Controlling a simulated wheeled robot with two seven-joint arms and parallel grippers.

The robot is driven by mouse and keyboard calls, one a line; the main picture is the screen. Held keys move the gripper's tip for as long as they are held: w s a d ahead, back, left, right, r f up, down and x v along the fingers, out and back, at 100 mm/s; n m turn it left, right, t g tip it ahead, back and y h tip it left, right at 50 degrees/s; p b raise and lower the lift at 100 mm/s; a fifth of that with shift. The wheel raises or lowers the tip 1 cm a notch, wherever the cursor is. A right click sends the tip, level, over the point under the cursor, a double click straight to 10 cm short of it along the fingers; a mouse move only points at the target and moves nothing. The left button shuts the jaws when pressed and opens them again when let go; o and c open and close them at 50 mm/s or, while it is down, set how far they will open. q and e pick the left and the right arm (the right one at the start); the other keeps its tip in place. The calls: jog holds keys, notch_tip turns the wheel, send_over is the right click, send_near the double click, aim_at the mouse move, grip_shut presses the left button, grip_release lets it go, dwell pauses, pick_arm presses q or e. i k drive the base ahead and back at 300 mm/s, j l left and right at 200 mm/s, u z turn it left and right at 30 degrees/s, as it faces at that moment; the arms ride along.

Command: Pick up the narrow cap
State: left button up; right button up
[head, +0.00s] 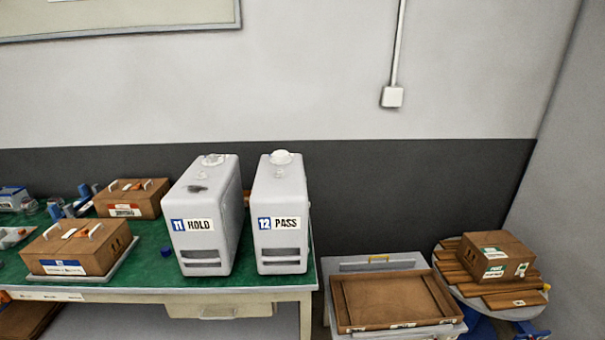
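Two grey-white canisters stand upright on the green table: one labelled "11 HOLD" (213,210) and one labelled "12 PASS" (280,200). A white domed cap (282,157) sits on top of the PASS canister. A pale round fitting (212,160) is on top of the HOLD canister, with a dark patch in front of it. A small blue piece (166,251) lies on the green surface left of the HOLD canister. I cannot tell which of these is the narrow cap. Neither of my grippers is in view.
To the right are a shallow brown tray (392,298) on a grey case and a round stand with a brown box (497,255) on slats.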

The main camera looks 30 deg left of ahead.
aim_at(165, 251)
jog(key=u, duration=2.15)
